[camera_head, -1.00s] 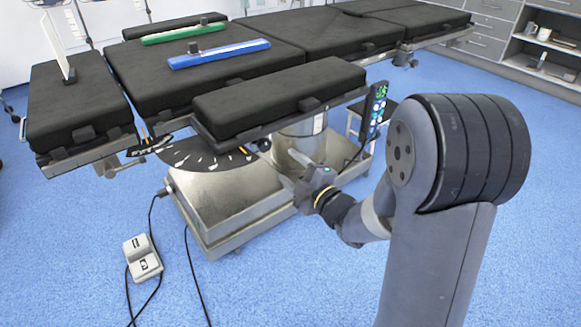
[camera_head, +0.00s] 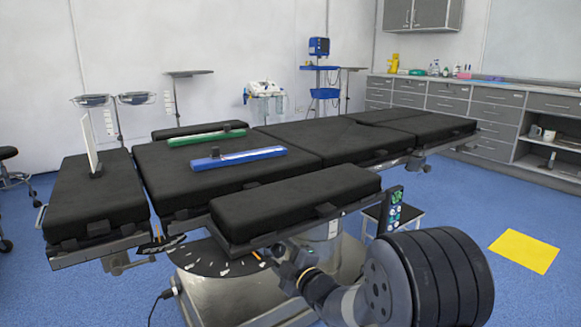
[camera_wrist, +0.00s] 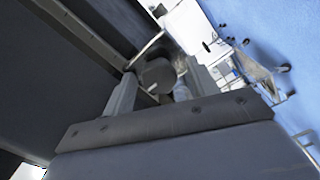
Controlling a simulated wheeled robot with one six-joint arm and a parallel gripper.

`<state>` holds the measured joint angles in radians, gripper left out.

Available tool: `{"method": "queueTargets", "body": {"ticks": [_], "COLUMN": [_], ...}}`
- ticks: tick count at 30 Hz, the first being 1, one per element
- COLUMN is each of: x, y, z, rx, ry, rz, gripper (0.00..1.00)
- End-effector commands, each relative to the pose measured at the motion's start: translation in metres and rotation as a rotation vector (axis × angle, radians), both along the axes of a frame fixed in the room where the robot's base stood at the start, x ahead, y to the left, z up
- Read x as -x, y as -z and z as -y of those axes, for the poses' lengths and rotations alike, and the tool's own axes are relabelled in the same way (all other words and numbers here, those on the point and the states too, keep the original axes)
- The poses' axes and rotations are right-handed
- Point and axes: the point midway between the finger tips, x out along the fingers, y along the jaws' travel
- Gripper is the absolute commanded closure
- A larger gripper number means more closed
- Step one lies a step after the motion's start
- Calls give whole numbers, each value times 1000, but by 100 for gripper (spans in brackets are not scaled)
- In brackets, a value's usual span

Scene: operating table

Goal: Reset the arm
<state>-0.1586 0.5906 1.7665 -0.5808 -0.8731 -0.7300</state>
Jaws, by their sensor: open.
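My gripper (camera_wrist: 160,76) is open in the wrist view, its two grey fingers apart. A dark round knob-like part (camera_wrist: 157,74) shows between or beyond the fingers; I cannot tell whether they touch it. In the head view my arm (camera_head: 430,280) reaches left from the lower right, and my gripper (camera_head: 284,256) is small and partly hidden below the near side pad of the operating table (camera_head: 300,203). I see nothing held in it.
A blue bar (camera_head: 238,158) and a green bar (camera_head: 207,138) lie on the black table pads. A hand control (camera_head: 391,208) hangs at the table's side. A yellow floor patch (camera_head: 524,251) lies at right on open blue floor. Cabinets (camera_head: 470,106) line the back right.

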Motion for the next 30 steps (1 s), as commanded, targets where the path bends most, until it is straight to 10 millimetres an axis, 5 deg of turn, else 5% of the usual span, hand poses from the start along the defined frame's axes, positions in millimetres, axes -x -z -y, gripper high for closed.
{"method": "queueTargets", "body": {"ticks": [16,30], "x": [7,77], "y": [-2,-2], "z": [6,53], "rx": [9,9], "ry": [1,4], "rz": [6,4], "gripper": [44,44]}}
